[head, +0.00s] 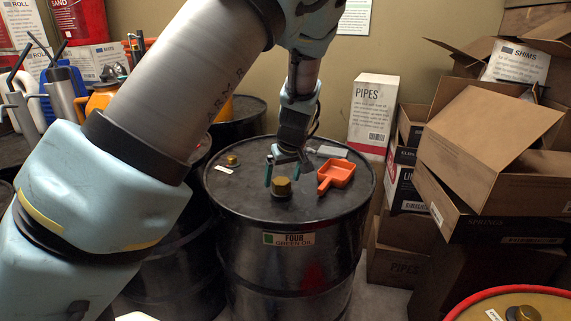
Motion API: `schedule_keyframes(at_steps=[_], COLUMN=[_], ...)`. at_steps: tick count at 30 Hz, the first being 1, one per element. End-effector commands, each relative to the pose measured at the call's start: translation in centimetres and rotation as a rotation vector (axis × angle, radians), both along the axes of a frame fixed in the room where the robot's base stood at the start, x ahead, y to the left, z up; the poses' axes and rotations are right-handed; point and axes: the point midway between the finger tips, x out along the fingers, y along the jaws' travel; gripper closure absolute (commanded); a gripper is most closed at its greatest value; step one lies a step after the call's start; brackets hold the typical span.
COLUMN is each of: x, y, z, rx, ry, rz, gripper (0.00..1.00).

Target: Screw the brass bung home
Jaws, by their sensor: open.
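The brass bung (281,187) stands upright near the front of the top of a black drum (238,196) labelled FOUR. How deep it sits in its hole cannot be told. My gripper (287,169) points down just above and behind the bung, with its fingers apart. It is open and holds nothing. One finger hangs to the left of the bung; whether it touches anything is unclear. A smaller brass plug (231,160) sits at the drum top's left edge.
An orange scoop (337,174) lies right of the bung, close to my gripper. A pale flat item (332,151) lies behind it. Cardboard boxes (487,138) crowd the right. A red-rimmed drum (500,299) stands front right. Tools and jugs (62,92) fill the left.

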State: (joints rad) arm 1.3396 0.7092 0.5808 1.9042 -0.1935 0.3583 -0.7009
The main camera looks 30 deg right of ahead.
Motion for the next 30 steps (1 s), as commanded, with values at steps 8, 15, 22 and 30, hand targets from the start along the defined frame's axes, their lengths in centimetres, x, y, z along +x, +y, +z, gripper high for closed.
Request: schedule_keyframes(at_steps=[8, 15, 22, 30], x=[0.6, 0.6, 0.6, 0.6], y=[0.0, -0.1, 0.0, 0.0], z=[-1.4, -1.4, -1.4, -1.4], rx=[0.000, -0.001, -0.001, -0.001], ry=[0.000, 0.000, 0.000, 0.000], rz=[-0.001, -0.001, -0.001, -0.001], gripper=[0.05, 0.07, 0.33, 0.64])
